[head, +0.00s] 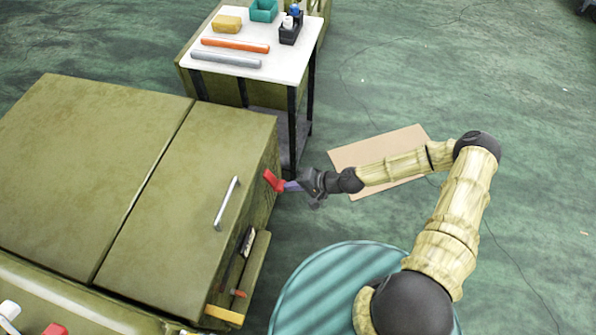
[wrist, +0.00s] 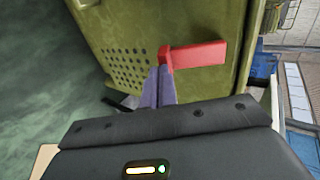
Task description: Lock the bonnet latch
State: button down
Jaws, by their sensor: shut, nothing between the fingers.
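The bonnet (head: 190,170) is an olive green panel that lies closed on the vehicle body, with a silver handle (head: 227,203) near its right edge. A red latch lever (head: 272,181) sticks out from the body's right side, near the far corner. In the wrist view the red lever (wrist: 195,55) lies across the green panel, beside a patch of small holes. My gripper (head: 290,186) is shut and empty, with its purple fingertips at the lever. In the wrist view the fingertips (wrist: 160,72) are at the lever's left end; I cannot tell whether they touch it.
A white-topped table (head: 250,62) with orange and grey bars, a yellow block and bottles stands behind the body. A cardboard sheet (head: 400,140) lies on the green floor under my arm. A second red lever (head: 238,293) is near the front. The floor at right is clear.

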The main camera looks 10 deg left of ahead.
jog(key=shift+w+a+f+b, duration=0.15)
jog(key=shift+a+f+b, duration=0.35)
jog(key=shift+a+f, duration=0.4)
jog(key=shift+w+a+f+b, duration=0.1)
jog(key=shift+a+f+b, duration=0.5)
jog(key=shift+f, duration=0.4)
jog(key=s+d, duration=0.2)
jog(key=d, duration=1.1)
jog(key=shift+d, duration=0.35)
jog(key=shift+s, duration=0.1)
